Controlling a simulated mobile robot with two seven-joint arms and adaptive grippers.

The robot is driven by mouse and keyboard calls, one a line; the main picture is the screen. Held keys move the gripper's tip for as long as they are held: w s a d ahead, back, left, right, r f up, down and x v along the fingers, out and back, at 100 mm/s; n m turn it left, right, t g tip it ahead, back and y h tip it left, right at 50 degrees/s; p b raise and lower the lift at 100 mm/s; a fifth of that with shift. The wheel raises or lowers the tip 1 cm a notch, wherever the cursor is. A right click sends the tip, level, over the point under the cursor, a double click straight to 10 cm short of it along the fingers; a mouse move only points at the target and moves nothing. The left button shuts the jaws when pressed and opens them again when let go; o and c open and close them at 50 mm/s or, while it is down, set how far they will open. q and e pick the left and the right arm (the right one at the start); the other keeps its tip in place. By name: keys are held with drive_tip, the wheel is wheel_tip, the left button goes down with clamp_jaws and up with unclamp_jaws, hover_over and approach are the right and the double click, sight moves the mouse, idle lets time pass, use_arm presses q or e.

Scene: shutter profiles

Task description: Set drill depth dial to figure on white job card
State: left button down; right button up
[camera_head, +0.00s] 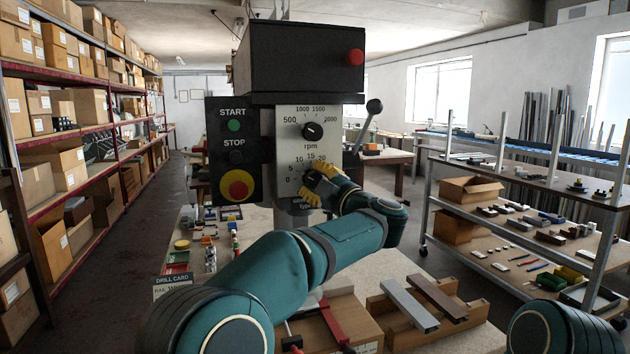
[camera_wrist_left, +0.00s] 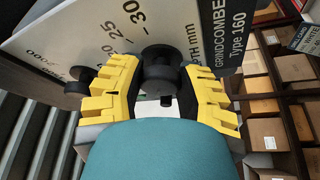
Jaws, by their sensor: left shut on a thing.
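The drill's light front panel (camera_head: 296,146) carries an rpm knob and, below it, a depth scale with 0, 5, 10 and 15 legible. My right gripper is out of view.
A black panel with START, STOP and a red-yellow emergency button (camera_head: 238,186) is left of the scale. A ball-ended lever (camera_head: 374,107) sticks out right. Metal bars in a wooden fixture (camera_head: 460,330) lie below my arm. Shelves flank both sides.

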use_arm(q)
drive_tip(key=c, duration=0.5)
unclamp_jaws()
drive_tip(key=v, duration=1.2)
